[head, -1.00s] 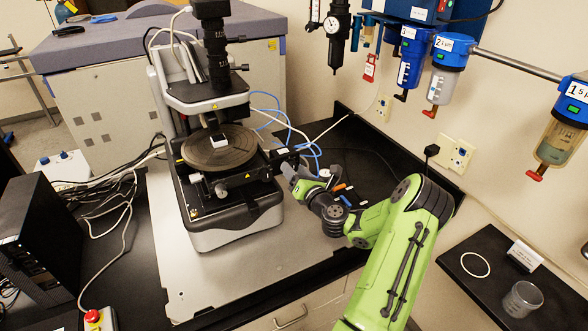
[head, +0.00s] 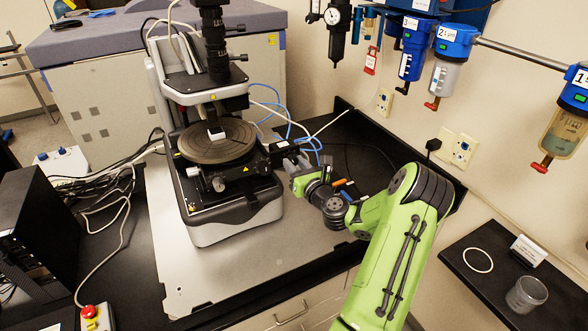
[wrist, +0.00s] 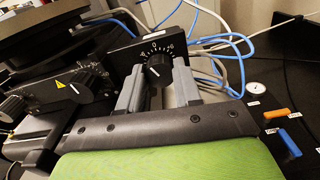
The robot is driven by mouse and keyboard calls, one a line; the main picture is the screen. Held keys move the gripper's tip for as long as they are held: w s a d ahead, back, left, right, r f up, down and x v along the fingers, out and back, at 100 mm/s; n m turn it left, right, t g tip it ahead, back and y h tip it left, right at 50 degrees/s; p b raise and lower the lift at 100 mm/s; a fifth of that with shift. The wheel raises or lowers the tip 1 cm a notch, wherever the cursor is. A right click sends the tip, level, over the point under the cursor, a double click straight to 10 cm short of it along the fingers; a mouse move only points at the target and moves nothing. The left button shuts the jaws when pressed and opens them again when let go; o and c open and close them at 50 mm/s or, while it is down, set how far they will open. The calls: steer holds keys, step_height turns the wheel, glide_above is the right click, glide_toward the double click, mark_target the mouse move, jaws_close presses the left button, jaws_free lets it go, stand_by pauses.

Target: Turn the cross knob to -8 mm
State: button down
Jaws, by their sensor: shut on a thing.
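The cross knob (wrist: 158,73) is a round black knob with a white pointer line. It sits on a black panel with a white printed scale (wrist: 154,50), in which a 0 is readable near the top. The pointer's exact reading is too small to tell. My gripper (wrist: 156,80) is shut on the knob, one grey finger on each side. In the head view my gripper (head: 287,166) reaches the right side of the profiler stage (head: 216,142), and the knob is hidden there.
Another black knob (wrist: 89,85) sits left of my gripper. Blue and white cables (wrist: 225,45) run behind the panel. The bench left of my arm has a clear metal plate (head: 265,265).

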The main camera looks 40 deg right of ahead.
steer(key=shift+n, duration=0.7)
steer(key=shift+f, duration=0.1)
steer(key=n+b, duration=0.3)
steer(key=n, duration=0.2)
steer(key=shift+b, duration=0.35)
steer(key=c, duration=0.8)
jaws_free()
